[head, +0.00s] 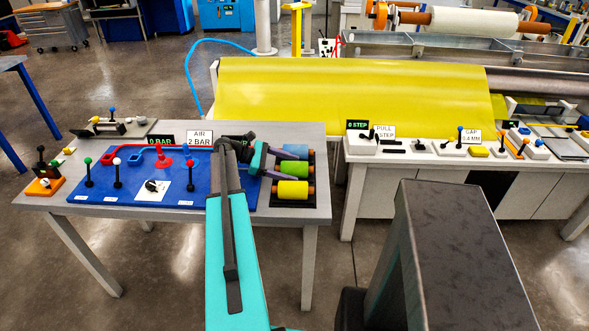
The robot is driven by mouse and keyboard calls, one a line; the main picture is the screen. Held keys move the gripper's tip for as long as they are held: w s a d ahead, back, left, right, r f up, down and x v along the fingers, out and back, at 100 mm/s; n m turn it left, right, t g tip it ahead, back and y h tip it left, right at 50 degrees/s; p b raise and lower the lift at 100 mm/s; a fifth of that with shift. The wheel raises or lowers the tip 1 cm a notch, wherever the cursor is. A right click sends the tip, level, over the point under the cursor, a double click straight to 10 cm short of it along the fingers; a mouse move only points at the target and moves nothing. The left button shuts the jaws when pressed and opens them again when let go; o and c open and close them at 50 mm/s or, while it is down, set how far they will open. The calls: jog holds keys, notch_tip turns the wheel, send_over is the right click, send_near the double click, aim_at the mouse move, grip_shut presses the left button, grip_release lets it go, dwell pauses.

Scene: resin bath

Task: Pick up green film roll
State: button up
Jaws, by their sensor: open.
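Nothing shows between the fingers.
A blue panel (140,190) with levers and a red valve (160,158) covers much of the left table (200,208). "AIR 2 BAR" (199,138) and "0 BAR" (160,140) signs stand behind it. A wide yellow film sheet (350,95) and a white control bench (400,155) are to the right.

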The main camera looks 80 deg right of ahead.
aim_at(290, 163)
dwell(0.5)
jog(key=c, duration=1.8)
jog(key=shift+o, duration=0.2)
jog(key=shift+r, duration=0.1)
jog(key=shift+r+b, duration=0.95)
jog(key=shift+r, duration=4)
